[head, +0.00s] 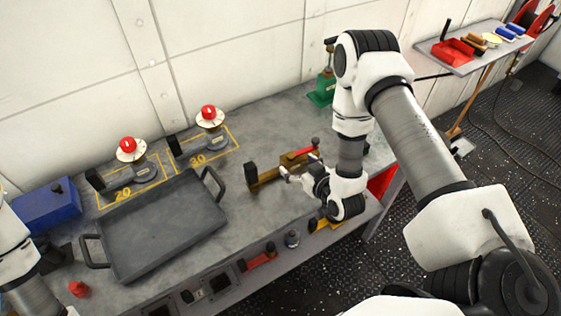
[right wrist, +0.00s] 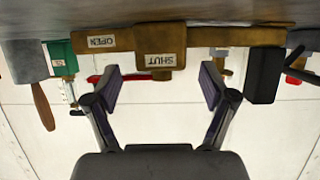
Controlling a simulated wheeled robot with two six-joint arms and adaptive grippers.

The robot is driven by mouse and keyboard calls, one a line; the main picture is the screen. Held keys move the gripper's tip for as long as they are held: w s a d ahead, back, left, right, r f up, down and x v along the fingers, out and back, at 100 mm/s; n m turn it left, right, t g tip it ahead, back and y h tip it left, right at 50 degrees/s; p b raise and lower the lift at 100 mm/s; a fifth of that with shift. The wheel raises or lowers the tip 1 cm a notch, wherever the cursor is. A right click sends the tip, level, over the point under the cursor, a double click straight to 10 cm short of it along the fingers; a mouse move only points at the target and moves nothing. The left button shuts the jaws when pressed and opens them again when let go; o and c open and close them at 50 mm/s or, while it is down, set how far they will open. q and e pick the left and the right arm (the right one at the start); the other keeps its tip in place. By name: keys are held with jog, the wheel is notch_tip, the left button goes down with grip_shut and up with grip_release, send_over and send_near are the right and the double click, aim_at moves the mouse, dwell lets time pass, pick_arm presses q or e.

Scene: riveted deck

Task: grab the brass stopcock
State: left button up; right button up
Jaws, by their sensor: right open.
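The brass stopcock (head: 265,179) lies on the grey bench right of the tray, with a black end and a red lever. In the right wrist view its brass body (right wrist: 205,38) spans the top, with "OPEN" and "SHUT" labels upside down. My right gripper (right wrist: 161,86) is open and empty, its fingers spread on either side of the "SHUT" block, apparently short of it. In the head view the right gripper (head: 293,174) is beside the stopcock's right part and partly hides it. My left arm shows at the left edge; its gripper is out of view.
A grey tray (head: 165,238) with handles lies left of the stopcock. A green-based device (head: 322,92) stands at the back right, a blue box (head: 48,206) at left. Switches line the front edge.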

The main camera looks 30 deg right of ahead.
jog(key=shift+w+f, duration=0.25)
jog(key=shift+w, duration=0.2)
jog(key=shift+s+a+r, duration=0.1)
jog(key=shift+s, duration=0.15)
jog(key=c, duration=0.5)
grip_shut()
jog(key=shift+r, duration=0.1)
